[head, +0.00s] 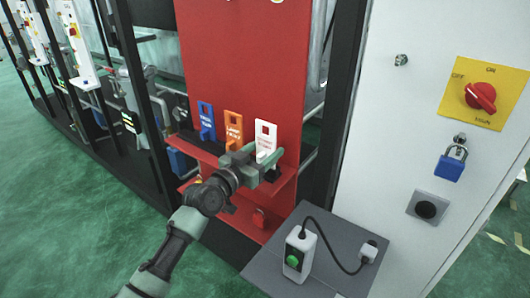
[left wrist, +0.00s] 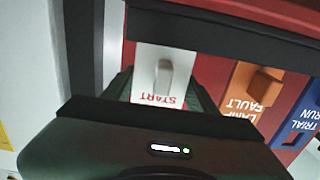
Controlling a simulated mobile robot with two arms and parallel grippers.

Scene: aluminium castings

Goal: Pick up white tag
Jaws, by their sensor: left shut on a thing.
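The white tag (head: 266,136) stands upright in a row at the red board, right of the orange and blue tags. In the left wrist view the white tag (left wrist: 148,62) appears upside down with red letters reading START and a raised pale tab. My left gripper (head: 259,165) is at its lower part, with dark fingers on either side of it, shut on it. The gripper hides the tag's lower end in the head view. My right gripper is not in view.
An orange tag (head: 233,126) and a blue tag (head: 206,118) stand close to the left. A red board (head: 243,60) rises behind. A grey side table (head: 335,232) carries a white button box (head: 299,254). A blue padlock (head: 450,165) hangs on the cabinet at right.

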